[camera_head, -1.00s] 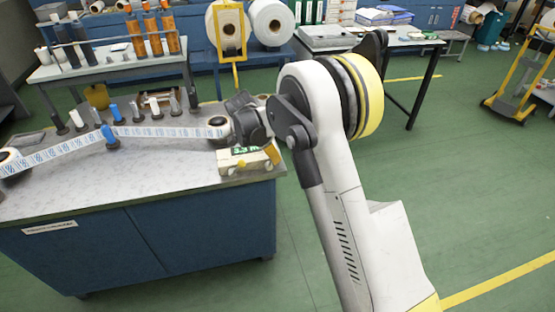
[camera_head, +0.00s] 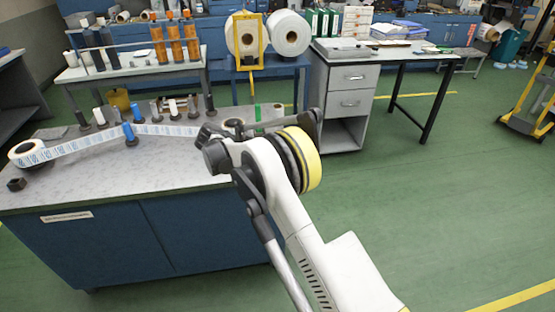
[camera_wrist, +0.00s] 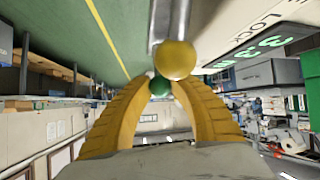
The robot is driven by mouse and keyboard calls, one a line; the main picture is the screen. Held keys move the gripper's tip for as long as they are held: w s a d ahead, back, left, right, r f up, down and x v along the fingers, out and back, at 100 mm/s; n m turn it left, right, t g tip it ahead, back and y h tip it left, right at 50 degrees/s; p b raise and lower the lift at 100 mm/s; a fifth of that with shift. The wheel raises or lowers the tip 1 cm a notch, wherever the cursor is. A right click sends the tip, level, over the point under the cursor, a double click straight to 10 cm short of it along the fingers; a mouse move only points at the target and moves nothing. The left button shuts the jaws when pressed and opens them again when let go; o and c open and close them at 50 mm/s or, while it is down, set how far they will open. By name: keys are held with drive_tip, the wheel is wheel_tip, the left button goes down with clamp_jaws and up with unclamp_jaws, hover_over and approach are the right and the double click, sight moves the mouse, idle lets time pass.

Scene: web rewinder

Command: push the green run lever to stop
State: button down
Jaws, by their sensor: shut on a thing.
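The round green knob (camera_wrist: 160,86) of the run lever sits between the tips of my gripper (camera_wrist: 160,82) in the wrist view. The two curved yellow fingers close around it from both sides. A yellow ball knob (camera_wrist: 175,60) on a metal rod is right beside it, just above in the picture, and partly covers the fingertip area. A cream panel with green digits (camera_wrist: 246,50) lies to the right. In the head view my arm hides the gripper and the lever's control box.
The rewinder bench (camera_head: 110,178) carries a printed label web (camera_head: 85,144), blue rollers (camera_head: 128,130) and several posts. A grey drawer desk (camera_head: 352,88) stands behind. Green floor is open to the right.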

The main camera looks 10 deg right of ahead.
drive_tip(key=shift+a+f, duration=0.1)
idle(0.3)
drive_tip(key=c, duration=1.2)
unclamp_jaws()
drive_tip(key=shift+o, duration=0.2)
drive_tip(key=v, duration=1.2)
